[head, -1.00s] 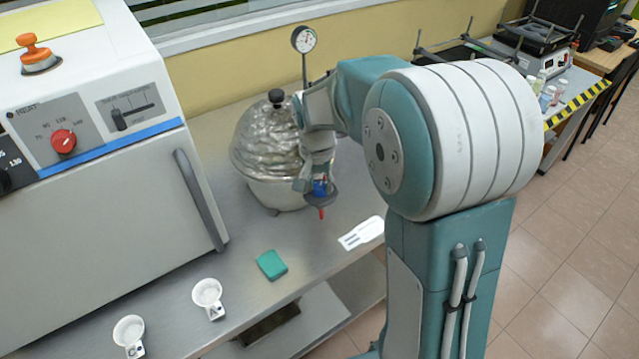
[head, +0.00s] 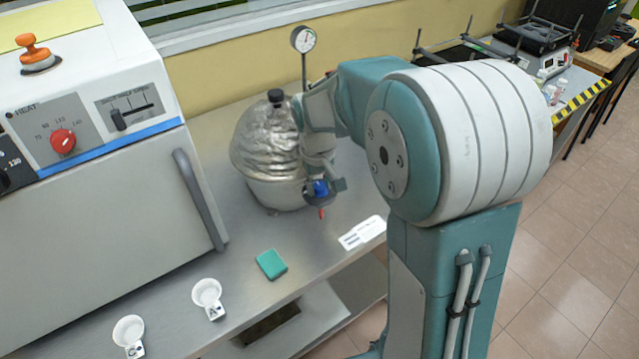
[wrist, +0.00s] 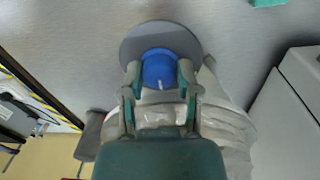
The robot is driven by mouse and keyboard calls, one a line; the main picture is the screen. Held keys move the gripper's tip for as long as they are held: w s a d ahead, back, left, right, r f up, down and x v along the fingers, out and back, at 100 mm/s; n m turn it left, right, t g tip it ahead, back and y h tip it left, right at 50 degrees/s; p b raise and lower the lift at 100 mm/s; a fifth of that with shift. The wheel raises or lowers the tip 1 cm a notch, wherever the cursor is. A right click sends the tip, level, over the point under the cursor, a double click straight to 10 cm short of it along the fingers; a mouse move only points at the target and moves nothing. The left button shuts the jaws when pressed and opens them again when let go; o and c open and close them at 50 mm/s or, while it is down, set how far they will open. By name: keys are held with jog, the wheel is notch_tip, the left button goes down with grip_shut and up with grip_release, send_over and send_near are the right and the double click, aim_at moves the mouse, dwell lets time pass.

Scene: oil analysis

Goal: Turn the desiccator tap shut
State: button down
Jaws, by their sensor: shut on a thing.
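The desiccator (head: 262,150), a silvery domed vessel with a black knob on top, stands on the metal bench in the head view. The blue tap (head: 320,187) is on its near right side, with a red tip (head: 321,213) below it. In the wrist view the blue tap knob (wrist: 159,68) bears a white line and sits in front of a grey disc (wrist: 160,38). My gripper (wrist: 158,82) is shut on the knob, one finger on each side. In the head view my gripper (head: 323,182) partly hides the tap.
A gauge (head: 303,39) on a stem rises behind the desiccator. A white oven (head: 90,150) fills the left. A green sponge (head: 271,264), a white card (head: 362,232) and two white cups (head: 208,295) lie on the bench.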

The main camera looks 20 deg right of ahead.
aim_at(316, 186)
jog(key=shift+n, duration=0.3)
jog(key=shift+w, duration=0.1)
jog(key=shift+c, duration=1.6)
grip_release()
jog(key=shift+a, duration=0.1)
notch_tip(316, 186, up, 12)
jog(key=shift+a, duration=0.3)
jog(key=shift+f, duration=0.1)
